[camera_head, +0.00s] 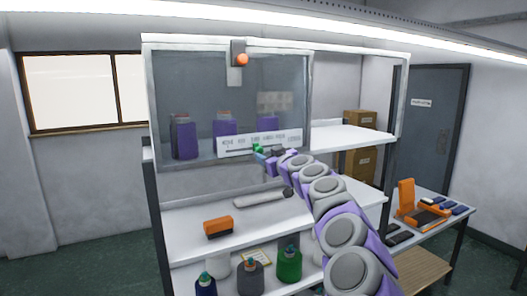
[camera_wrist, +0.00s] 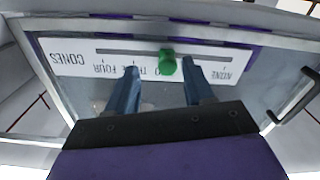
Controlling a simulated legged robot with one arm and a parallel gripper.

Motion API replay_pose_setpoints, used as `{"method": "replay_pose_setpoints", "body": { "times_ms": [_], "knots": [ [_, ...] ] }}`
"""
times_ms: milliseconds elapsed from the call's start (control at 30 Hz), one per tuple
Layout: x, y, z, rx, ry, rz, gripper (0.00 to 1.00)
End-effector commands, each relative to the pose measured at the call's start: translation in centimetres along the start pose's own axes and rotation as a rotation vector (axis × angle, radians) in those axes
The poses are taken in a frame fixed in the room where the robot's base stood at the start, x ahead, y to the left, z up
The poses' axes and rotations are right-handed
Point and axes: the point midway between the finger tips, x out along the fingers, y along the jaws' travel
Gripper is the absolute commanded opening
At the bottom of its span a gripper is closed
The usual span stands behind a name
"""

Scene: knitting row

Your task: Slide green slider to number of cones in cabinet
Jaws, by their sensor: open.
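The green slider (camera_head: 258,149) sits on a white label strip (camera_head: 235,146) across the lower front of the glass cabinet (camera_head: 275,65). My gripper (camera_wrist: 160,78) is open, with one blue finger on each side of the slider; contact is unclear. Behind the glass are a left purple cone (camera_head: 183,138) and a middle purple cone (camera_head: 225,124). Purple also shows further right.
An orange knob (camera_head: 242,60) is on the cabinet's top edge. Below, an orange block (camera_head: 218,227) and a grey rod (camera_head: 262,199) lie on the shelf (camera_head: 185,222). Blue, grey and green cones stand lower. A side table (camera_head: 455,222) and brown boxes (camera_head: 360,162) are at right.

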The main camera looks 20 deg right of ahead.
Motion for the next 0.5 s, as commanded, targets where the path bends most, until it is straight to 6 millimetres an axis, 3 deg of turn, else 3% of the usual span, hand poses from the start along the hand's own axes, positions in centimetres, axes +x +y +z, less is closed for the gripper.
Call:
{"method": "replay_pose_setpoints", "body": {
  "times_ms": [500],
  "knots": [
    [3.4,1.2,0.3,0.003,-0.001,0.006,0.52]
  ]
}}
